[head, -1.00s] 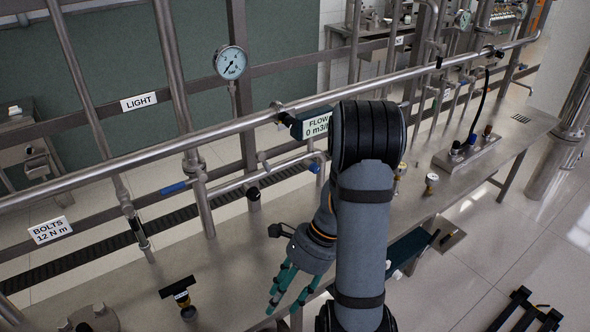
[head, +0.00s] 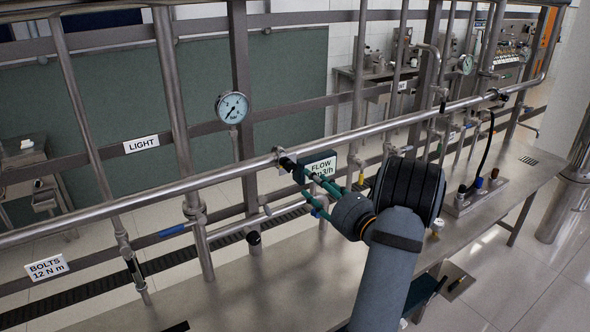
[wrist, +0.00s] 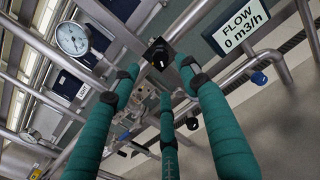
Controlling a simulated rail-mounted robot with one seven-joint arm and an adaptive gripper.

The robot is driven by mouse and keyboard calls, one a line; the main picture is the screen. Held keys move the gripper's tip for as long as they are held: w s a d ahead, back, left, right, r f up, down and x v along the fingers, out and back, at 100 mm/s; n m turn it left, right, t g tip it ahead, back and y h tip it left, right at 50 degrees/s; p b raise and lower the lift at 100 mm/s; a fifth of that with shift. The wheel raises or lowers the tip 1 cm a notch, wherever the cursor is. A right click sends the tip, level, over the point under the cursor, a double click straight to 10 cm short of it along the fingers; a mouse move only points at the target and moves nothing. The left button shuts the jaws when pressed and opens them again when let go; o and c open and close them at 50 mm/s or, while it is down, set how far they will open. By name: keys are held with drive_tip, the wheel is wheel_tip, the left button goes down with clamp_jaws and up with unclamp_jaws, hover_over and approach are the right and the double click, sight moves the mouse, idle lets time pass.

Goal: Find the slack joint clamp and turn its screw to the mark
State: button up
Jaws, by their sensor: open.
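My gripper (head: 303,182) is open and empty, its teal fingers raised toward the long steel pipe (head: 130,202) beside the flow meter (head: 320,165). In the wrist view, the spread fingers of my gripper (wrist: 163,88) point at the pipework. Another dark fitting (head: 499,95) is on the pipe farther right, where a black hose hangs. I cannot tell which clamp is slack, and no screw mark is readable.
A pressure gauge (head: 232,107) stands above the pipe. Signs read LIGHT (head: 141,144) and BOLTS 12 N m (head: 47,268). Vertical pipes cross the long one. The steel bench (head: 285,275) runs below, with a fitting block (head: 470,197) at right.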

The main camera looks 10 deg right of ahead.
sight(293, 167)
drive_tip(key=p+x, duration=0.4)
drive_tip(key=x, duration=0.5)
drive_tip(key=shift+w+a+p, duration=0.1)
drive_tip(key=shift+a+p, duration=0.15)
drive_tip(key=shift+p, duration=0.15)
drive_tip(key=shift+w+a+f, duration=0.1)
drive_tip(key=shift+w, duration=0.35)
drive_tip(key=shift+c, duration=1.3)
clamp_jaws()
